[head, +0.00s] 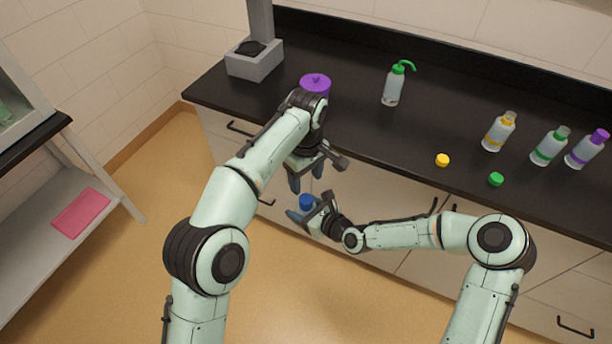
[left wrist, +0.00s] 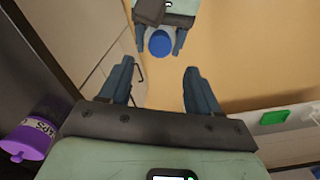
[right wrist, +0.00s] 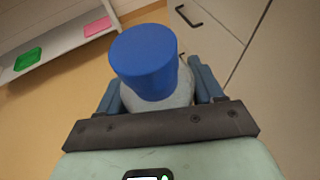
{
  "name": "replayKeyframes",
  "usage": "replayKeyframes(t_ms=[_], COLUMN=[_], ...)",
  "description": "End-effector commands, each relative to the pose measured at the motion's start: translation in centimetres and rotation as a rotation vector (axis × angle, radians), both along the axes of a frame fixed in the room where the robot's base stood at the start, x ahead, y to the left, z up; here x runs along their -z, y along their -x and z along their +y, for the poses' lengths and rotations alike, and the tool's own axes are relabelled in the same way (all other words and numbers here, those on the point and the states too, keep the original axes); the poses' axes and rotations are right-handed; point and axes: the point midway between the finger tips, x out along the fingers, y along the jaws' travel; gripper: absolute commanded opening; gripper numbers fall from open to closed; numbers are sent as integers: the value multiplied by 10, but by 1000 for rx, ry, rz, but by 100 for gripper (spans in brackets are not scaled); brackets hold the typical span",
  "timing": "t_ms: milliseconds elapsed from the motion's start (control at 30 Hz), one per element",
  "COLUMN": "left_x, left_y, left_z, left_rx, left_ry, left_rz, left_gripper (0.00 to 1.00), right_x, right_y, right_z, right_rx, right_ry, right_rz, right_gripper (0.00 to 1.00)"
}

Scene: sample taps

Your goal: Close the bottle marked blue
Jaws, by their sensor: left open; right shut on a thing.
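A bottle with a blue cap (right wrist: 145,60) on its top is between the fingers of my right gripper (head: 310,210). In the right wrist view, its pale translucent body (right wrist: 165,98) shows below the cap. I cannot tell how tightly the cap sits. The blue cap (head: 306,202) also shows in the head view, in front of the bench and off its top. In the left wrist view, the cap (left wrist: 160,42) shows beyond my left fingertips. My left gripper (head: 306,179) is open and empty, above the cap and apart from it.
A loose yellow cap (head: 442,160) and green cap (head: 495,179) lie on the dark bench. Bottles with yellow (head: 498,132), green (head: 549,148) and purple (head: 586,150) bands stand at right. A purple-lidded container (head: 316,83) stands behind my left arm, a wash bottle (head: 393,88) farther right.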

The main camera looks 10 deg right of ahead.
Motion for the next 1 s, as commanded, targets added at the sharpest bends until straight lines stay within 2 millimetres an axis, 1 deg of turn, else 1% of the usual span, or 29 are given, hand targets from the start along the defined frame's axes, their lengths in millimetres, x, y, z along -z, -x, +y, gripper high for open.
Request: replayKeyframes(t_ms=[167,267,600,700,833,1000], left_x=[2,9,60,71,79,81], left_y=[0,0,0,0,0,0], left_z=[0,0,1,1,0,0], left_rx=[2,3,4,4,5,5], left_ry=[-1,-1,-3,-1,-1,0], left_rz=[1,2,3,2,1,0], left_gripper=[62,62,62,62,62,62], right_x=[-1,-1,-1,-1,-1,-1], right_y=[0,0,0,0,0,0], right_z=[0,0,0,0,0,0], right_rx=[0,0,0,0,0,0], right_ry=[-1,-1,-1,-1,-1,-1], right_rz=[-2,-2,-2,-2,-2,-2], right_gripper=[0,0,0,0,0,0])
